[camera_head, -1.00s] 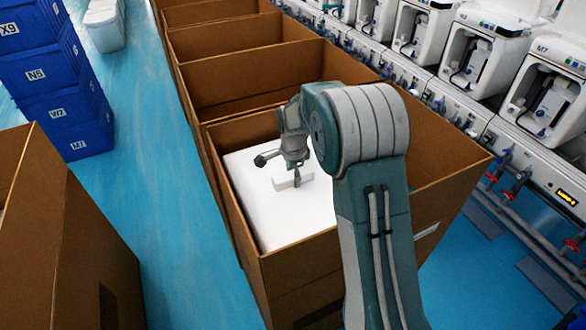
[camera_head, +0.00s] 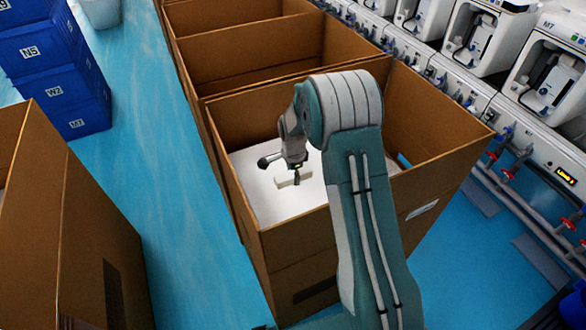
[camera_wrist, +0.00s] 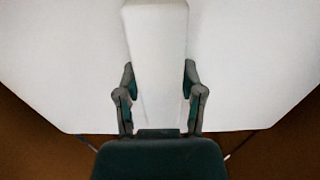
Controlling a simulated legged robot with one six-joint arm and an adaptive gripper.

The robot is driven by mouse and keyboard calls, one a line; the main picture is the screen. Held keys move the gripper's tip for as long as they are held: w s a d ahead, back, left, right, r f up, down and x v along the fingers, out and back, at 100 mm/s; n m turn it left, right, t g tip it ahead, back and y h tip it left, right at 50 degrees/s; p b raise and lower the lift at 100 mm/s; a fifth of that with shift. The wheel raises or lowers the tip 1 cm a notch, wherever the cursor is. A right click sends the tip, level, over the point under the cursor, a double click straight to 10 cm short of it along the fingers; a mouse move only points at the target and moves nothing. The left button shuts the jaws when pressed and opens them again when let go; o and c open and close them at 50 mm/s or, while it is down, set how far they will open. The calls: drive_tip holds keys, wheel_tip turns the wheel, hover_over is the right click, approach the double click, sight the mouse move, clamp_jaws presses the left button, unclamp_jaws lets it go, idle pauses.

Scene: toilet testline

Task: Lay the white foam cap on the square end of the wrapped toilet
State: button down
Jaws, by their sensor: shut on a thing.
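The white foam cap (camera_head: 264,197) is a broad, flat slab with a raised white bar (camera_head: 293,180) on top. In the head view it lies level inside the nearest open cardboard box, below the rim. My gripper (camera_head: 296,179) comes down from above and is shut on the bar. In the wrist view the bar (camera_wrist: 157,40) runs between my two fingers (camera_wrist: 160,85), one on each side, with the slab (camera_wrist: 70,60) spreading out to both sides. The wrapped toilet is not visible; whatever is under the cap is hidden by the slab and box walls.
The cardboard box (camera_head: 300,245) has high walls close around the cap and my arm. More open boxes (camera_head: 245,50) run behind it. Blue crates (camera_head: 75,85) stand at left, another box (camera_head: 75,240) at near left. Test stations (camera_head: 555,140) line the right. Blue floor (camera_head: 180,220) is clear between.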

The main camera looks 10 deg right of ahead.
drive_tip(key=shift+f, duration=4.55)
drive_tip(key=shift+f, duration=0.25)
drive_tip(key=shift+c, duration=0.6)
unclamp_jaws()
